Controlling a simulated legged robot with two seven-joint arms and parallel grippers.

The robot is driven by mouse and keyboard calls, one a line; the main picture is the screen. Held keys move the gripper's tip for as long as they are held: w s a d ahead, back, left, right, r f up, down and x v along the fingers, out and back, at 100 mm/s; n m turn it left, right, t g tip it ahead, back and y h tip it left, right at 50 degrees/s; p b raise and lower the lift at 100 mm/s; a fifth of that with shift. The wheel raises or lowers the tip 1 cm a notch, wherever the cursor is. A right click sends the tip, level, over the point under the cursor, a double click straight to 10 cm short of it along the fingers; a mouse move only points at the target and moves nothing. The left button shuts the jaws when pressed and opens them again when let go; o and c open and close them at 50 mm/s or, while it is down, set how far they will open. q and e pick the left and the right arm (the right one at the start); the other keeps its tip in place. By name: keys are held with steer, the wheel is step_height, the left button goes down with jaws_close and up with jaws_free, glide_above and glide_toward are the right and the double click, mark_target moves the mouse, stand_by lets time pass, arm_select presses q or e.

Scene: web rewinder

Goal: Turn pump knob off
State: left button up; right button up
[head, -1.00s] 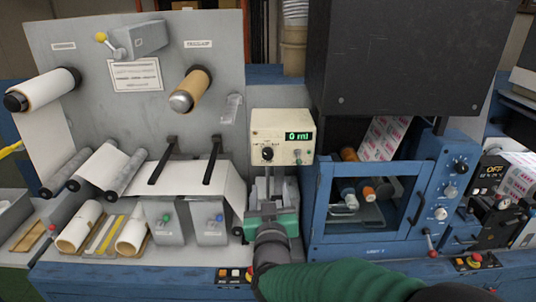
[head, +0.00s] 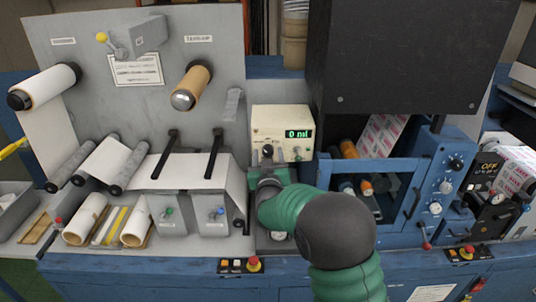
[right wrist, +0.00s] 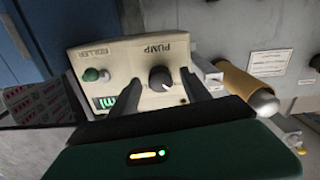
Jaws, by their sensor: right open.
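The pump knob is a small black dial (right wrist: 160,79) with a white pointer mark, under the label PUMP on a cream control box (right wrist: 120,65). In the head view the box (head: 283,122) stands at the centre with a lit green display, and the knob (head: 267,150) is at its lower left. My right gripper (right wrist: 161,80) is open, its dark fingers apart on either side of the knob in the right wrist view. I cannot tell whether they touch it. In the head view my right gripper (head: 267,170) is just below the knob, partly hidden by my green arm. My left gripper is out of view.
A green knob (right wrist: 91,75) labelled ROLLER sits beside the pump knob. A blue machine frame (head: 380,165) with a window stands close on the right. A grey panel (head: 225,50) with rollers and a brown core (head: 195,85) stands on the left.

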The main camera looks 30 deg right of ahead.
steer(key=shift+c, duration=0.3)
jaws_close()
steer(key=shift+f+m+b, duration=0.2)
steer(key=shift+m+b, duration=0.2)
steer(key=shift+b, duration=0.4)
steer(key=m+b, duration=0.5)
steer(key=b, duration=0.2)
steer(key=shift+f+b, duration=0.1)
steer(key=shift+b, duration=0.2)
steer(key=shift+r+m+b, duration=0.2)
steer(key=shift+m+b, duration=1.25)
steer(key=shift+m, duration=0.15)
steer(key=shift+o, duration=0.3)
jaws_free()
steer(key=shift+s, duration=0.1)
